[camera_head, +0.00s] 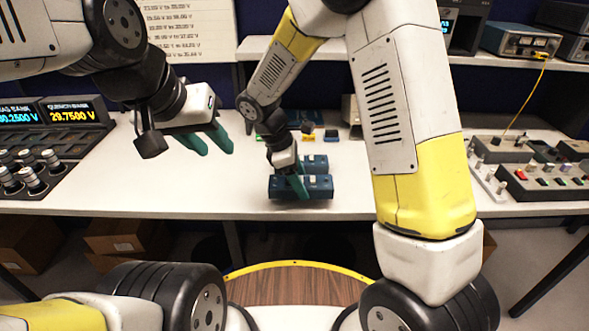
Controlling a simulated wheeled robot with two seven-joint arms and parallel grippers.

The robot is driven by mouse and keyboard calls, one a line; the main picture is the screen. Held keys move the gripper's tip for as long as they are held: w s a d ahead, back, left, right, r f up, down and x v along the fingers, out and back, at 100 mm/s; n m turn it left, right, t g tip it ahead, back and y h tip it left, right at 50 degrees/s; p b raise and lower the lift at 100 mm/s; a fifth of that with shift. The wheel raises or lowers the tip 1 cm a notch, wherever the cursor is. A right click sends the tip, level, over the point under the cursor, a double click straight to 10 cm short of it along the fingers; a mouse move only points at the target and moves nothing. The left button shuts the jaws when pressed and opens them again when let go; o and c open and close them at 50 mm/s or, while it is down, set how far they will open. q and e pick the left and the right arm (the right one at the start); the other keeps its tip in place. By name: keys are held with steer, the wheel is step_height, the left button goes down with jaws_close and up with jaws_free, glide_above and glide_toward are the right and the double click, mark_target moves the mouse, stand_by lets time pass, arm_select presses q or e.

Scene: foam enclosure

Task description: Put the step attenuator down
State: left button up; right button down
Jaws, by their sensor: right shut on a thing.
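A dark blue box with small knobs on top, seemingly the step attenuator (319,188), is near the front edge of the white bench, left of my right arm. My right gripper (297,186) points down and is shut on it, with a teal finger across its near side. The box looks level and at or just above the bench top; I cannot tell whether it touches. A similar blue box (316,162) is just behind it, partly hidden by my gripper. My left gripper (208,141) is open and empty above the bench to the left, its teal fingers apart.
A knob panel with lit voltage displays (68,111) stands at the left. Control boxes (540,180) with switches and a yellow cable are at the right. Small coloured items (308,128) lie farther back. The bench (130,180) is clear under my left gripper.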

steer(key=w, duration=0.1)
steer(key=w+a, duration=0.1)
steer(key=w, duration=0.1)
steer(key=shift+a+f, duration=0.15)
steer(key=shift+a, duration=0.05)
steer(key=shift+w+f, duration=0.15)
steer(key=shift+f, duration=1.6)
steer(key=shift+c, duration=2.4)
jaws_free()
steer(key=shift+f, duration=0.15)
